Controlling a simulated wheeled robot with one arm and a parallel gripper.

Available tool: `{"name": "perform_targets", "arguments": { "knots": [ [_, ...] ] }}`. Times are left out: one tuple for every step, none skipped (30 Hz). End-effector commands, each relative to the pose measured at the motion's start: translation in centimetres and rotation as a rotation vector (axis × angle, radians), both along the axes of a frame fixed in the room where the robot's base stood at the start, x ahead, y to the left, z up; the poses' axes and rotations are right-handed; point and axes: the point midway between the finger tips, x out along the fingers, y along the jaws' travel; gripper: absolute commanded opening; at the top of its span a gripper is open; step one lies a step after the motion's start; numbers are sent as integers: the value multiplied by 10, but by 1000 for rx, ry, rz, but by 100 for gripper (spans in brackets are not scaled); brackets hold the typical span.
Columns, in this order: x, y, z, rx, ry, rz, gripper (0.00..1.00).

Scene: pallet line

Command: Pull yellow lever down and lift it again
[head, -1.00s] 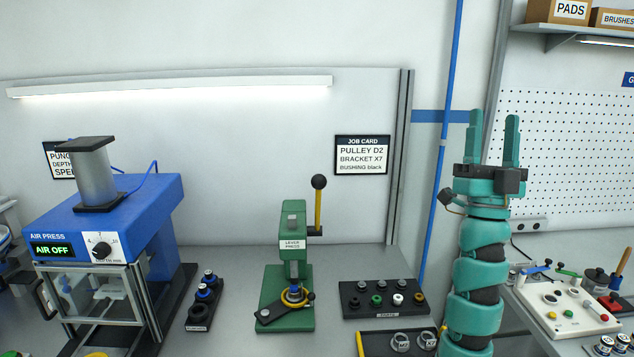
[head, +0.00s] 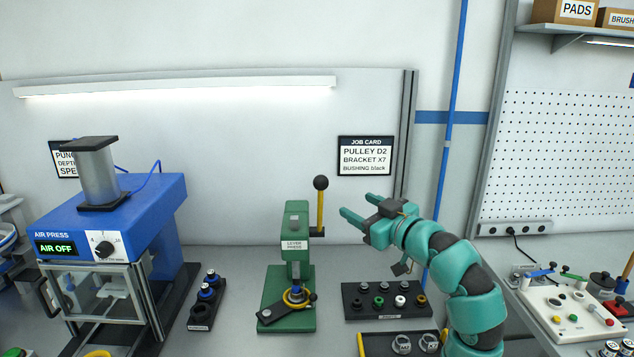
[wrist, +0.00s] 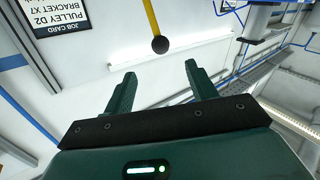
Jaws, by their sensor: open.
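The yellow lever (head: 320,208) with a black ball knob (head: 321,183) stands upright on the right side of the green lever press (head: 297,225). My gripper (head: 358,208) is open and empty, to the right of the lever and apart from it, its fingers pointing left. In the wrist view the yellow lever (wrist: 150,15) and its black knob (wrist: 160,45) show beyond and between the open fingertips of my gripper (wrist: 157,75). A yellow ring piece (head: 296,296) sits at the base of the press.
The blue air press (head: 110,220) stands at the left, reading AIR OFF. A black tray (head: 360,312) with several bushings lies right of the lever press. The job card (head: 365,156) hangs on the wall behind. The air around the knob is free.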

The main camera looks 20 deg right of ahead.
Motion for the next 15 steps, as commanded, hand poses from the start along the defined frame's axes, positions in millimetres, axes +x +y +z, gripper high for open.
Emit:
{"name": "perform_targets", "arguments": {
  "knots": [
    [5, 2, 2, -1, 0, 2, 57],
    [8, 4, 2, -1, -1, 2, 57],
    [13, 5, 3, 0, -3, 2, 57],
    [17, 7, 4, 0, -4, 2, 57],
    [22, 9, 4, 1, -3, 3, 57],
    [29, 11, 4, 1, 0, 2, 57],
    [35, 13, 3, 3, 2, 4, 57],
    [41, 14, 4, 2, 1, 3, 57],
    [48, 17, 5, 2, -2, 4, 57],
    [53, 19, 5, 2, -3, 3, 57],
    [59, 21, 5, 3, -2, 4, 57],
    [66, 22, 4, 2, 0, 3, 57],
    [72, 24, 4, 3, -1, 2, 57],
    [77, 26, 4, 3, -2, 2, 57],
    [83, 28, 5, 1, -4, 1, 57]
  ]
}}
